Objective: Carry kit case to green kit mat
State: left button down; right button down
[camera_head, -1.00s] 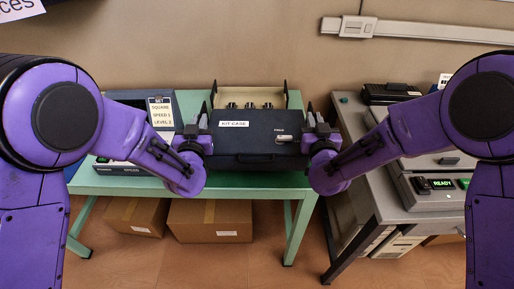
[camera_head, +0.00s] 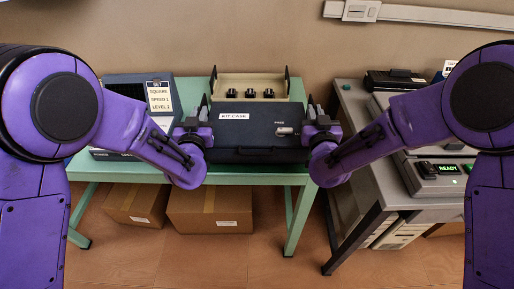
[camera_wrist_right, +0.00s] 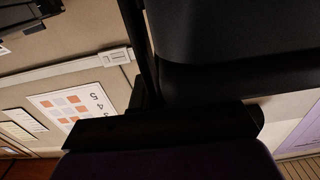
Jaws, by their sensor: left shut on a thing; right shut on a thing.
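The dark kit case (camera_head: 255,142), with a white "KIT CASE" label, is held between my two grippers in the head view. It is above or at the front of the green table (camera_head: 120,172); I cannot tell whether it touches the top. My left gripper (camera_head: 203,132) is shut on its left side. My right gripper (camera_head: 312,128) is shut on its right side. In the right wrist view the dark case (camera_wrist_right: 235,40) fills the upper right, close to the dark finger (camera_wrist_right: 160,125). I see no green kit mat.
A beige panel with several black knobs (camera_head: 250,84) stands behind the case. A grey table (camera_head: 352,125) with a "READY" device (camera_head: 440,170) is at the right. Cardboard boxes (camera_head: 210,212) sit below.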

pick_arm(q)
jog(key=shift+w+a+f+b, duration=0.1)
jog(key=shift+a+f+b, duration=0.1)
jog(key=shift+f+b, duration=0.25)
pick_arm(e)
jog(key=shift+f, duration=0.65)
pick_arm(q)
jog(key=c, duration=1.6)
grip_release()
jog(key=shift+f, duration=0.25)
pick_arm(e)
jog(key=c, duration=1.6)
grip_release()
jog(key=shift+f, duration=0.2)
pick_arm(q)
jog(key=o, duration=0.4)
jog(key=shift+r, duration=0.25)
pick_arm(e)
jog(key=o, duration=0.4)
jog(key=shift+s+r, duration=0.15)
jog(key=shift+r, duration=0.1)
pick_arm(q)
jog(key=shift+o, duration=0.2)
jog(key=shift+s+d, duration=0.1)
jog(key=shift+s, duration=0.1)
pick_arm(e)
jog(key=shift+o, duration=0.2)
